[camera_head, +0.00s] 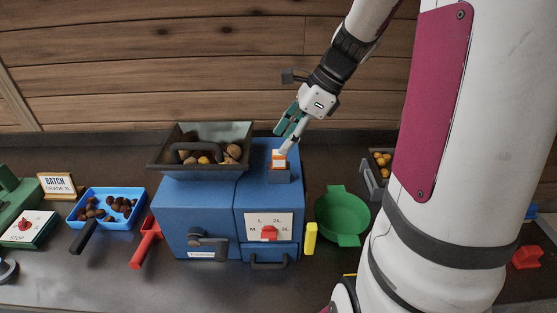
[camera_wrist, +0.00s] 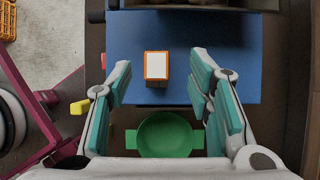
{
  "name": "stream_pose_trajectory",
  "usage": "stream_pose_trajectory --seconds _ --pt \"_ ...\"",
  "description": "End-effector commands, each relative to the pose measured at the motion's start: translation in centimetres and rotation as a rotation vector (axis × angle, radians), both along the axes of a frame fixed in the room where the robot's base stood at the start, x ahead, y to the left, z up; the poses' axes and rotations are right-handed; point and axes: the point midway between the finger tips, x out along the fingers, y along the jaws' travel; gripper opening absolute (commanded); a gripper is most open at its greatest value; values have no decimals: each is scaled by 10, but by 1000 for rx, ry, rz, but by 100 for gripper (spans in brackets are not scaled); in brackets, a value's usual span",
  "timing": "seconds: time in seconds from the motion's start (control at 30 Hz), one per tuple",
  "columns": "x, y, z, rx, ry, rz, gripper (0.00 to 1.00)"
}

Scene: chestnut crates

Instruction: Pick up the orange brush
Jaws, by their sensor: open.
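An orange block with a white top (camera_head: 279,160), the only orange brush-like thing I see, stands on the blue machine (camera_head: 192,215), above a dark blue block at its top right. In the wrist view this orange-rimmed white piece (camera_wrist: 156,66) lies between and beyond my two teal fingers, on the blue top (camera_wrist: 230,70). My gripper (camera_head: 291,130) is open and empty, tilted down just above and right of the piece in the head view. I cannot tell whether a finger touches it. Bristles are not clearly visible.
A dark hopper of chestnuts (camera_head: 164,161) sits on the machine's left. A green bowl (camera_head: 342,215) and a yellow piece (camera_head: 310,238) are at its right. A blue tray (camera_head: 108,196) and a red-handled thing (camera_head: 146,243) are on the left. My arm hides the right side.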

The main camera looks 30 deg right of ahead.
Motion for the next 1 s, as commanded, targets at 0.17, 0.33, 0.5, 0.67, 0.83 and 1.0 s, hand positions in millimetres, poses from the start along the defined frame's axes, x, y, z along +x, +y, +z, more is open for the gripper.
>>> stream_pose_trajectory --seconds 0.17,0.33,0.5,0.67,0.83,1.0 --pt "0 7 -22 3 5 0 47" --pt "5 15 -42 2 3 1 47" --pt "8 17 -47 0 0 0 47" --pt "8 17 -47 0 0 0 47" --pt "7 17 -47 0 0 0 8" --pt "8 17 -47 0 0 0 0"
